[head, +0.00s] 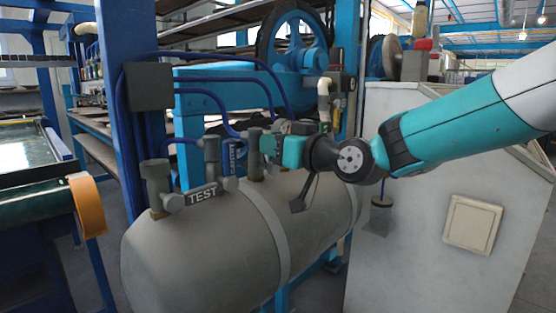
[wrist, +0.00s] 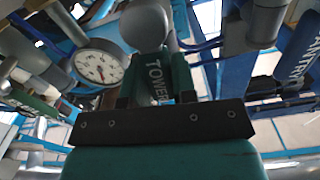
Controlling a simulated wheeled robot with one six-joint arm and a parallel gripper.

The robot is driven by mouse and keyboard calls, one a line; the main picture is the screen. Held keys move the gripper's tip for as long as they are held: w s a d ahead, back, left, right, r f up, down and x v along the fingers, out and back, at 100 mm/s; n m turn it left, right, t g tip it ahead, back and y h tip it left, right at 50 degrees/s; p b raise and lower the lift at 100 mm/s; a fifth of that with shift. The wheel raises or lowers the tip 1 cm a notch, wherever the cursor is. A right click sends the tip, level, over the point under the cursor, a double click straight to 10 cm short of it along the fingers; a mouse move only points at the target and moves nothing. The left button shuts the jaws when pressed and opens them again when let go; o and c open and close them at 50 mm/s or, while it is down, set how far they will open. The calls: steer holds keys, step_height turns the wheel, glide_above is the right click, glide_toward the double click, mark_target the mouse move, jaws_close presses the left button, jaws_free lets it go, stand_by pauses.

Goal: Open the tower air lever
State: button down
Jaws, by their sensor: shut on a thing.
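The tower air lever (wrist: 157,78) is dark green with the word TOWER on it. In the wrist view it lies between the fingers of my gripper (wrist: 153,92), below a round grey valve part (wrist: 144,25). My gripper is shut on the lever. In the head view my gripper (head: 270,147) is at the valves on top of the grey tank (head: 190,252), to the right of the blue lettered lever (head: 236,156). There the gripper covers most of the tower lever, and its exact angle is hard to tell.
A lever marked TEST (head: 202,196) sits on the left valve. The blue lettered lever also shows at the right of the wrist view (wrist: 300,58). A round gauge (wrist: 100,64) is close on the left there. Blue hoses and a dark box (head: 150,86) hang above the tank.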

steer(key=shift+s+a+f+n+b, duration=0.1)
steer(key=shift+s+f+n+b, duration=0.1)
steer(key=shift+n+b, duration=0.5)
steer(key=c, duration=1.1)
jaws_free()
steer(key=shift+o, duration=0.9)
steer(key=shift+r, duration=0.15)
steer(key=shift+s, duration=0.1)
steer(key=b+v, duration=0.1)
steer(key=v, duration=1.6)
